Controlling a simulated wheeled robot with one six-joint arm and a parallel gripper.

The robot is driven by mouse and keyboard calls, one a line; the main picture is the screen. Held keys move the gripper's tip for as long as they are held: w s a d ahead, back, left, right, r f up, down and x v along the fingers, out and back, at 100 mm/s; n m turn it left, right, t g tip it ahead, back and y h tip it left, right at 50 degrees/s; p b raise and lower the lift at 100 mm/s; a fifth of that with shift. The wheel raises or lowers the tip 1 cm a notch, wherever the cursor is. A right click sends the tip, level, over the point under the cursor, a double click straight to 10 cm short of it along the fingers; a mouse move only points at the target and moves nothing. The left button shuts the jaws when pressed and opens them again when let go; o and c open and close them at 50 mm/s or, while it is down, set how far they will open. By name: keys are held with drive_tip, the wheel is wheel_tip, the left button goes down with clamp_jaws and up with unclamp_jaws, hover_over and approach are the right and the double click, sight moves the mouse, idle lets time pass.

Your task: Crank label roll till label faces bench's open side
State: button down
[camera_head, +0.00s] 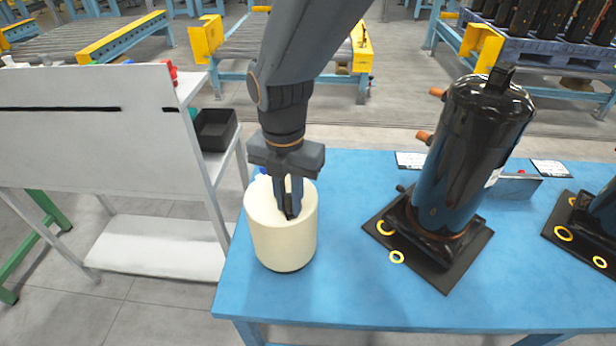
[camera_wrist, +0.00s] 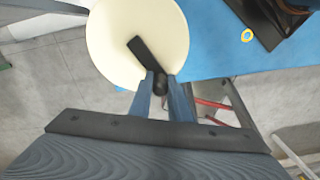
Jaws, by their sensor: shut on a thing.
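The label roll (camera_head: 283,240) is a cream cylinder standing upright near the left end of the blue bench (camera_head: 345,300). Its round top also shows in the wrist view (camera_wrist: 120,45), with a black crank (camera_wrist: 145,55) across it. My gripper (camera_head: 288,208) comes down from above onto the roll's top. In the wrist view its fingers (camera_wrist: 162,88) are shut on the crank's knob end, off the roll's centre. No label shows on the side of the roll facing the head camera. The far side is hidden.
A black compressor (camera_head: 465,150) stands on a dark mat right of the roll, with clear bench between. Part of another black unit (camera_head: 598,215) is at the right edge. A grey-white rack (camera_head: 110,150) stands close left of the bench.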

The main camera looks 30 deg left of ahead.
drive_tip(key=c, duration=1.6)
unclamp_jaws()
drive_tip(key=shift+c, duration=0.2)
drive_tip(key=shift+r, duration=0.1)
drive_tip(key=shift+r+b, duration=1.05)
drive_tip(key=shift+r, duration=2.85)
